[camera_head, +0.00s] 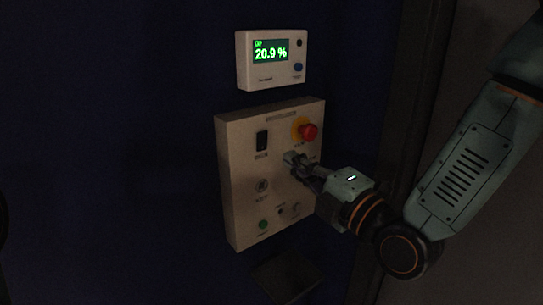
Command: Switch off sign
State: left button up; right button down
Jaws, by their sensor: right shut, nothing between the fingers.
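A pale control box (239,215) is mounted on the dark blue wall. It carries a black rocker switch (262,140) at upper left, a red mushroom button (309,131) on a yellow base at upper right, a round knob or key switch (262,186) at middle left and a green button (263,224) at lower left. Its labels are too small to read. My right gripper (292,160) is shut and empty, at the panel just below the red button. Its fingertips hide part of the panel, and I cannot tell whether they touch it. My left gripper is not in view.
A white meter (270,60) with a green display reading 20.9 % hangs on the wall above the box. A dark flat object (288,274) sits below the box. A dark vertical post (412,100) stands at right. The wall left of the box is clear.

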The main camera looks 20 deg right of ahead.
aim_at(263, 137)
jog(key=b+x, duration=0.1)
jog(key=x, duration=0.5)
jog(key=shift+w+a+r, duration=0.1)
jog(key=shift+w, duration=0.2)
jog(key=shift+w+r, duration=0.1)
jog(key=shift+w, duration=0.25)
jog(key=shift+w+a, duration=0.15)
jog(key=shift+w, duration=0.1)
